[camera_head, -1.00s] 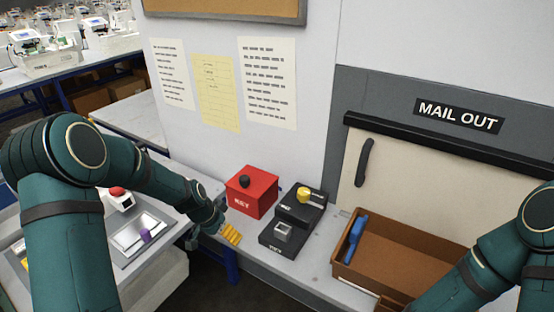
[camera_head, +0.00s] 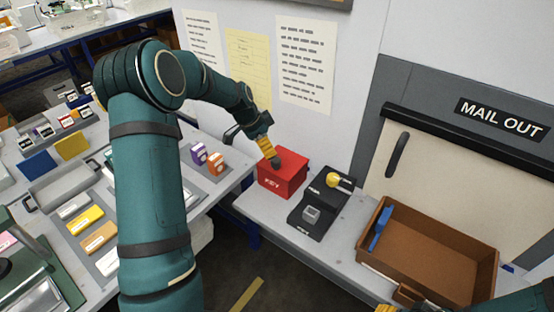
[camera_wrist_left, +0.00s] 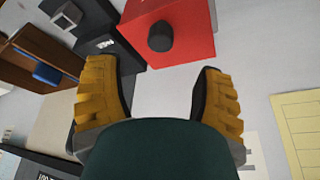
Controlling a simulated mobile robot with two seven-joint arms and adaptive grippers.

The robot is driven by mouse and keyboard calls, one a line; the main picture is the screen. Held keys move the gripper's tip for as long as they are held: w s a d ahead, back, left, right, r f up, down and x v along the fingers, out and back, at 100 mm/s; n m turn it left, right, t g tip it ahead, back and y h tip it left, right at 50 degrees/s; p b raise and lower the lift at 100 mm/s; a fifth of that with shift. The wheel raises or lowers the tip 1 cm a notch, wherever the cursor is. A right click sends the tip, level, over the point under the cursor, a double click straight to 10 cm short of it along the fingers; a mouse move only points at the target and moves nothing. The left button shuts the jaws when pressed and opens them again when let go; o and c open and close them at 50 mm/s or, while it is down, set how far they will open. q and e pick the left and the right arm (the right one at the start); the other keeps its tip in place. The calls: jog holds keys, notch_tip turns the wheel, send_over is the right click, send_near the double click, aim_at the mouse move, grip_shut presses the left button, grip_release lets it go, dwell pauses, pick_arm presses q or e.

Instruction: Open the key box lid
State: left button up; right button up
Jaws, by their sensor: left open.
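The red key box (camera_head: 283,180) stands on the grey bench against the wall, its lid down. A dark round knob (camera_head: 276,162) sits on its top. My left gripper (camera_head: 266,149), with yellow ridged fingers, is just above the box by the knob. In the left wrist view, the box (camera_wrist_left: 190,25) and its knob (camera_wrist_left: 160,36) lie ahead of the spread, empty fingers (camera_wrist_left: 155,75). The knob is beyond the fingertips and not held. Only a yellow bit of my right gripper (camera_head: 389,307) shows at the bottom edge.
A black stamp-like device (camera_head: 318,205) with a yellow knob stands right of the key box. A brown tray (camera_head: 440,255) holding a blue item (camera_head: 380,228) is further right, below the mail slot. Wall papers (camera_head: 305,65) hang behind.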

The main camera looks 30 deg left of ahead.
aim_at(275, 160)
pick_arm(q)
jog(key=x, duration=0.8)
jog(key=shift+w+f, duration=0.15)
jog(key=shift+f, duration=0.05)
grip_shut()
